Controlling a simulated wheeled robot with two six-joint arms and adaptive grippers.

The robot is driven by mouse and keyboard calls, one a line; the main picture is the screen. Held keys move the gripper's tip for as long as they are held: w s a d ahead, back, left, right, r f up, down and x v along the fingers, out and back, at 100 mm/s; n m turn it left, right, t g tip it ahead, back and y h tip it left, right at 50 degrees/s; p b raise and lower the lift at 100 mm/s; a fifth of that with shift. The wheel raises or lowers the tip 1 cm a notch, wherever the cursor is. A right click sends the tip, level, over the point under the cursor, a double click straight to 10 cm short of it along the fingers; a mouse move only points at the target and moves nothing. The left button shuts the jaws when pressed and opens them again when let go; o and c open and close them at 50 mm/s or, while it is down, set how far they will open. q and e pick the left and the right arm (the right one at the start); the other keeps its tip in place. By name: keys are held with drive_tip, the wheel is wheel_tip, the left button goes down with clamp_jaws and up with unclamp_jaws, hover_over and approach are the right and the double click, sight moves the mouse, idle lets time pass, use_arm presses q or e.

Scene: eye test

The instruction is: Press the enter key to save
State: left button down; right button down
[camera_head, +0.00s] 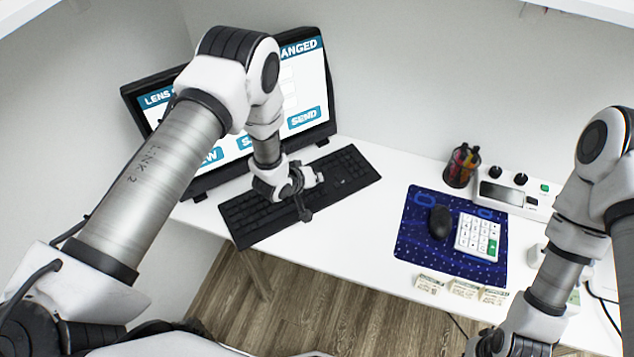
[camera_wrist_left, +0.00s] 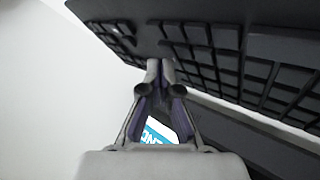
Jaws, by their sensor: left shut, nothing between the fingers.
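A black keyboard (camera_head: 345,170) lies on the white desk in front of the monitor. My left gripper (camera_head: 305,213) is over its middle, pointing down, shut and empty. In the left wrist view the closed fingertips (camera_wrist_left: 160,68) appear close to the key rows of the keyboard (camera_wrist_left: 215,62); I cannot tell whether they touch. The enter key's label cannot be read on it. A white keypad (camera_head: 477,237) with a green key (camera_head: 492,248) lies on a blue mat, well right of the left gripper. My right gripper (camera_head: 492,345) is at the bottom edge, its fingers not clear.
The monitor (camera_head: 311,75) shows buttons, partly hidden by my left arm. A black mouse (camera_head: 440,222) sits beside the keypad on the blue mat (camera_head: 415,245). Behind are a pen cup (camera_head: 461,166) and a white device (camera_head: 510,192). Small cards (camera_head: 463,288) line the front edge.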

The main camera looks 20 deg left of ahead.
use_arm(q)
drive_tip(key=shift+f, duration=0.25)
idle(0.4)
drive_tip(key=shift+r+p, duration=0.45)
drive_tip(key=shift+r, duration=0.45)
wheel_tip(320, 180, up, 5)
drive_tip(key=p, duration=0.3)
drive_tip(key=shift+p, duration=0.35)
drive_tip(key=shift+s, duration=0.1)
